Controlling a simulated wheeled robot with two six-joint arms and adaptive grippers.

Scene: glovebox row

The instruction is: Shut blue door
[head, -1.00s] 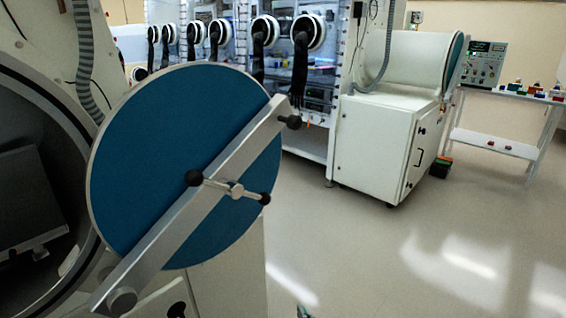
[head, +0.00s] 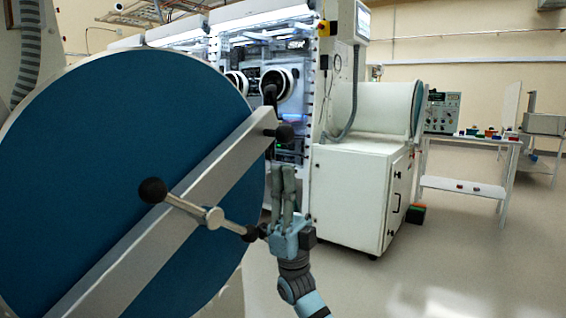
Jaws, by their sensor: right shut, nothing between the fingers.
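The blue door (head: 95,140) is a large round disc that fills the left of the head view. A grey metal bar (head: 150,225) crosses it diagonally, with a black-knobbed handle (head: 213,217) at its middle and a black knob (head: 284,132) at its upper end. The chamber opening that the door belongs to is not visible now. My right gripper (head: 283,170) points up just right of the door's edge, below the bar's end knob. Its fingers are together and empty. I cannot tell whether it touches the door. My left gripper is out of view.
A glovebox (head: 265,75) with black gloves stands behind. A white cabinet (head: 360,195) with a cylindrical chamber is to its right. A white table (head: 465,185) with small coloured items stands further right. The floor (head: 450,260) at the right is clear.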

